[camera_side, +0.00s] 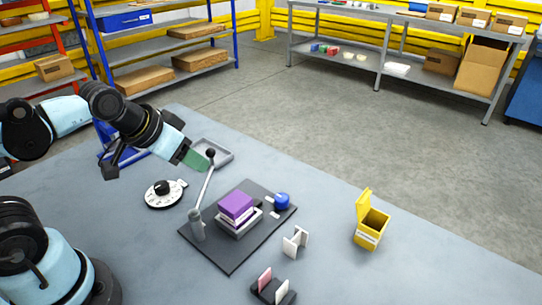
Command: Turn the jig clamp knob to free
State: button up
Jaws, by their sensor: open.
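A blue round knob (282,200) sits at the right side of the dark jig plate (229,258), with a small pale label by it. The stack of purple and white boxes (236,208) sits in a holder left of the blue knob. A separate black knob (162,187) stands on a white dial on the table, left of the plate; I cannot read either knob's markings. The gripper is apart from both knobs.
The lever rises from a grey post on the plate's left corner. A grey tray (224,160) lies behind it. A yellow open bin (370,229), a white folded piece (295,242) and a dark holder with pink and white cards (272,288) stand right and front.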

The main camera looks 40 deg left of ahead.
jog(key=shift+o, duration=0.9)
jog(key=shift+w, duration=0.1)
jog(key=m+g, duration=0.7)
jog(key=m, duration=0.9)
send_over(282, 197)
notch_tip(282, 197, down, 12)
jog(key=shift+c, duration=0.2)
jog(key=c, duration=1)
